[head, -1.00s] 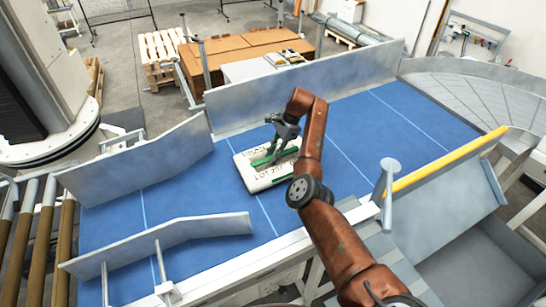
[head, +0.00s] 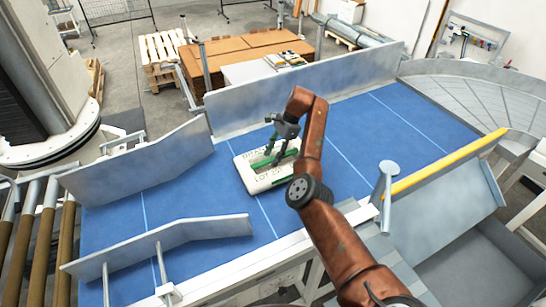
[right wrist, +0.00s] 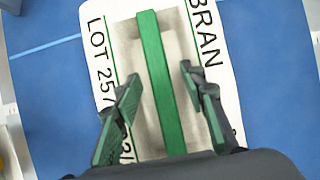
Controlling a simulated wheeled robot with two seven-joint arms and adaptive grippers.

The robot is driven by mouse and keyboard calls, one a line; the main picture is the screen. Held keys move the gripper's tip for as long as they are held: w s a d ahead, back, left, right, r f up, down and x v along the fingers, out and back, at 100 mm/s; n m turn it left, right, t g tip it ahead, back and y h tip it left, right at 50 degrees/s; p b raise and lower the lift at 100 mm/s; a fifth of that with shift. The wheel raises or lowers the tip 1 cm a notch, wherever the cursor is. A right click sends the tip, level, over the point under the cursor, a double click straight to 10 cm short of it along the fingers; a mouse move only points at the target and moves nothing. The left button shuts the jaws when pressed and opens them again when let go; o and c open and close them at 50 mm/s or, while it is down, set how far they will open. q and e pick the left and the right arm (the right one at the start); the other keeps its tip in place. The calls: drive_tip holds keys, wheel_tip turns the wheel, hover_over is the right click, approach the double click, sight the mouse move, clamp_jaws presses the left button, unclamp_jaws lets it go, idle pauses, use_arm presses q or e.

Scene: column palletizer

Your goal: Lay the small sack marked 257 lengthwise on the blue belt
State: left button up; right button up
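The small white sack (head: 262,183), marked LOT 257 and BRAN with green lines and a green strip, lies flat on the blue belt (head: 360,125). In the right wrist view the sack (right wrist: 112,22) has its long side roughly at right angles to a pale belt line, so it runs about along the belt. My right gripper (head: 271,152) is just above the sack. In the right wrist view its fingers (right wrist: 161,73) are apart, one on each side of the green strip (right wrist: 152,50), not touching it. My left gripper is not in view.
A grey side wall (head: 300,85) runs behind the belt. Angled guide plates stand at the left, back (head: 140,160) and front (head: 160,243). A post with a round top (head: 389,167) and a yellow bar (head: 450,160) are at the right. The belt right of my arm is clear.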

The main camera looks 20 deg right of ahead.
sight(272, 159)
drive_tip(key=shift+r+p, duration=1.25)
drive_tip(key=shift+r, duration=0.9)
wheel_tip(272, 159, up, 4)
drive_tip(key=p, duration=0.3)
drive_tip(key=shift+r+p, duration=0.15)
drive_tip(key=shift+p, duration=0.2)
drive_tip(key=shift+d, duration=0.1)
